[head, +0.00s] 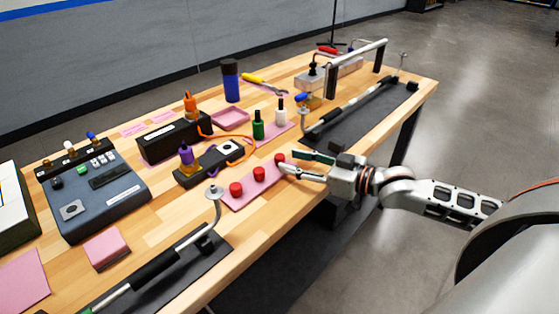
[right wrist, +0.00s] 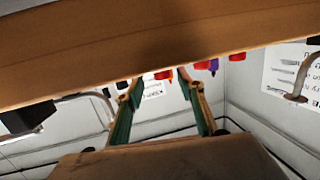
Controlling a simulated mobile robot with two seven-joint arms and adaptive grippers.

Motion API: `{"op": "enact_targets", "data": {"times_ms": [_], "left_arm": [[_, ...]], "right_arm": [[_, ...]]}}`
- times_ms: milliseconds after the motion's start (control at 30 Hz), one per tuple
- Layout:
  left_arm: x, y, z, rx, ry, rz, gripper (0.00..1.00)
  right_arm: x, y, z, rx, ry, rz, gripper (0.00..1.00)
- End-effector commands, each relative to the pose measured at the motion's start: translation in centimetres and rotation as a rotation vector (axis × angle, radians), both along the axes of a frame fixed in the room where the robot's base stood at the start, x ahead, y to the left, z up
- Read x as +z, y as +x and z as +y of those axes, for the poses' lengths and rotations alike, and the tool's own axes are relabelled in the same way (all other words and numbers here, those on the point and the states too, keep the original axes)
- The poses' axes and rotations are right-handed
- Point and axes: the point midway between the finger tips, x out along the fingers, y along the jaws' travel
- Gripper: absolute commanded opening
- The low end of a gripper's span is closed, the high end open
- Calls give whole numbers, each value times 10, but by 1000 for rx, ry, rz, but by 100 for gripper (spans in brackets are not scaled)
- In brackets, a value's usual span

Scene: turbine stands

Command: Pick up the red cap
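Three red caps stand in a row on a pink mat (head: 247,184) near the table's front edge: a near one (head: 236,189), a middle one (head: 259,174) and a far one (head: 280,158). My right gripper (head: 288,161) reaches in from the right at the far cap, its fingers spread. In the right wrist view, which is upside down, the open fingers (right wrist: 160,79) have a red cap (right wrist: 162,75) lined up between their tips. I cannot tell whether they touch it. Two more red caps (right wrist: 201,65) show to the right there. My left gripper is not in view.
Green (head: 258,125) and white (head: 281,112) bottles stand behind the caps. A black fixture with an orange cable (head: 208,164) lies to their left.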

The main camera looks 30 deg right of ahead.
Motion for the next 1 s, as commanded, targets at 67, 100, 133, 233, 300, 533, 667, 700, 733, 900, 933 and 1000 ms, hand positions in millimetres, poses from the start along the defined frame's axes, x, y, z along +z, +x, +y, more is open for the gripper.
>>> {"op": "enact_targets", "data": {"times_ms": [67,100,133,233,300,533,667,700,733,900,933,1000], "left_arm": [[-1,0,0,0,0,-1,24],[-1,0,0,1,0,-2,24],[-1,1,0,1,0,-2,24],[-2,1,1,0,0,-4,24],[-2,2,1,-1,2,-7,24],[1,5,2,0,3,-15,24],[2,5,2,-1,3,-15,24],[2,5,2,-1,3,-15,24],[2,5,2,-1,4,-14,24],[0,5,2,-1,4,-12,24],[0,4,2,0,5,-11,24],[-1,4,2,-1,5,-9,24]], "right_arm": [[-1,7,5,0,2,-3,38],[-2,10,8,1,2,-3,38],[-3,13,10,0,2,-3,38],[-5,23,17,1,3,-3,38],[-7,29,20,0,2,-2,38],[-9,38,26,1,1,-1,38],[-9,39,26,1,0,0,38],[-9,38,26,1,0,0,38],[-9,38,26,1,0,0,38],[-9,38,26,1,0,0,7],[-9,38,26,1,0,0,7],[-9,38,26,1,0,0,7]]}}
